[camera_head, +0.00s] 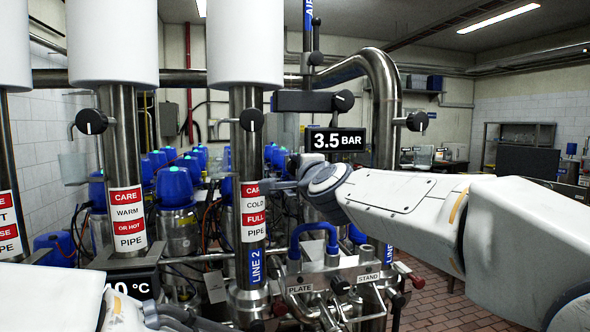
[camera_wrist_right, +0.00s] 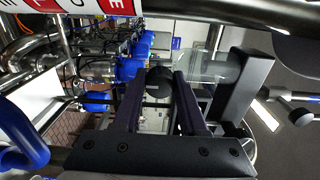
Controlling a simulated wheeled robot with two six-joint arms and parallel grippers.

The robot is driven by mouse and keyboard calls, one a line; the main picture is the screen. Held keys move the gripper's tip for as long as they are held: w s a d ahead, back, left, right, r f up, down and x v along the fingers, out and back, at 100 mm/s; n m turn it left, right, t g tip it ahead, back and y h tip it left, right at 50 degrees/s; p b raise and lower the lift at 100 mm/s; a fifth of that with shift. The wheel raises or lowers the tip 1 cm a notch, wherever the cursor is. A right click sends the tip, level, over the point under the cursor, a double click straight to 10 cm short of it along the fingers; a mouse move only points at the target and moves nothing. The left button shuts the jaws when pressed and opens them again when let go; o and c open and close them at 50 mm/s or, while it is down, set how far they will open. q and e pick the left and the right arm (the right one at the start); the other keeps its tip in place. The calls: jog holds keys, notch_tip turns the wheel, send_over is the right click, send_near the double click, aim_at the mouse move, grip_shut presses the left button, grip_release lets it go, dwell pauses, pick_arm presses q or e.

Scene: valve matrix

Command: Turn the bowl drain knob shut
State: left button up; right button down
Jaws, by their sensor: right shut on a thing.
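In the head view the knob is not clearly seen at the fingers. My left arm (camera_head: 50,302) shows at the bottom left; its gripper (camera_head: 185,320) is cut off by the frame edge.
A manifold with PLATE (camera_head: 300,289) and STAND (camera_head: 368,277) labels and a blue curved handle (camera_head: 313,232) stands below my right gripper. Black dial knobs (camera_head: 91,121) sit higher up. A 3.5 BAR display (camera_head: 336,141) hangs above. Blue-capped machines (camera_head: 174,187) stand behind.

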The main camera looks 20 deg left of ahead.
jog(key=shift+c, duration=2.2)
grip_release()
jog(key=b+v, duration=0.2)
jog(key=v, duration=0.8)
jog(key=shift+s+d, duration=0.2)
jog(key=shift+s, duration=0.05)
jog(key=shift+a, duration=0.1)
